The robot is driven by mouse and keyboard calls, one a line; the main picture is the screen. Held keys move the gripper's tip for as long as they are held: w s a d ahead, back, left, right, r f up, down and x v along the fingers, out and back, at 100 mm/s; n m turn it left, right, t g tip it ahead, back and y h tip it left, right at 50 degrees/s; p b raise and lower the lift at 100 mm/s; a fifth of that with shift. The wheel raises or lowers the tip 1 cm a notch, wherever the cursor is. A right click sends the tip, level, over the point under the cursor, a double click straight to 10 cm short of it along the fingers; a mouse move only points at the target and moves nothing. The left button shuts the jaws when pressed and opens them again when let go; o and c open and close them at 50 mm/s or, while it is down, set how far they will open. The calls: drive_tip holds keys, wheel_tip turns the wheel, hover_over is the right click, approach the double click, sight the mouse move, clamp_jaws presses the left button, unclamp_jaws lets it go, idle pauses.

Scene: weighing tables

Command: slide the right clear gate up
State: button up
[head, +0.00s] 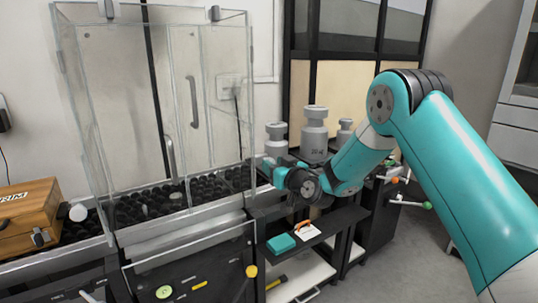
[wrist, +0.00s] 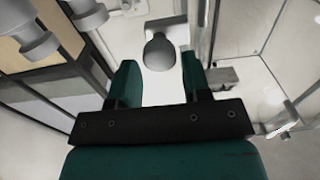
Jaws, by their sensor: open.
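The clear-walled enclosure (head: 88,150) stands at the left of the head view. Its right clear gate (head: 222,130) appears down, with clear panes overlapping in front of it. Two upright grey handles, one higher (head: 193,100) and one lower (head: 170,155), show on or through the panes; I cannot tell which pane each belongs to. My gripper (head: 270,168) is just right of the enclosure's lower right corner. In the wrist view my gripper (wrist: 158,80) is open and empty, its teal fingers apart. A grey weight (wrist: 160,52) shows between and beyond them, apparently not held.
Several grey weights, including a large one (head: 314,140), stand behind my gripper. A wooden box (head: 25,215) is at the left. Dark bumpy material covers the enclosure floor.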

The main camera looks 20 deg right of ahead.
drive_tip(key=shift+x, duration=1.65)
clamp_jaws()
wheel_tip(320, 180, up, 26)
drive_tip(key=p, duration=0.7)
drive_tip(key=shift+f+p, duration=0.2)
drive_tip(key=shift+p, duration=0.1)
unclamp_jaws()
drive_tip(key=shift+r, duration=0.15)
drive_tip(key=shift+s+f, duration=0.1)
drive_tip(key=shift+f, duration=0.1)
